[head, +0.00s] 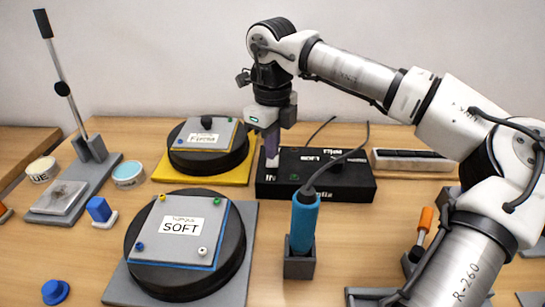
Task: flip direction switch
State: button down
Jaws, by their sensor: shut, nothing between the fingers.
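A black control box (345,185) lies at the middle back of the table, with white lettering and small dark knobs or switches on its top. Which of these is the direction switch is too small to tell. My gripper (271,160) points down over the left part of the box. Its fingers are shut and empty. The fingertips are at or just above the box top; whether they touch it I cannot tell. My gripper hides part of the box's left end.
A blue-handled tool (304,222) stands in a dark holder before the box, its cable crossing the box. Two round black pads, one marked SOFT (181,229), lie left. A lever press (72,190) stands far left. A pale block tray (412,160) sits right of the box.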

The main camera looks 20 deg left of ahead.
aim_at(272, 162)
jog(key=shift+f+b, duration=0.7)
jog(key=shift+f, duration=0.3)
dwell(0.4)
jog(key=shift+r+p, duration=2.6)
jog(key=shift+r, duration=0.9)
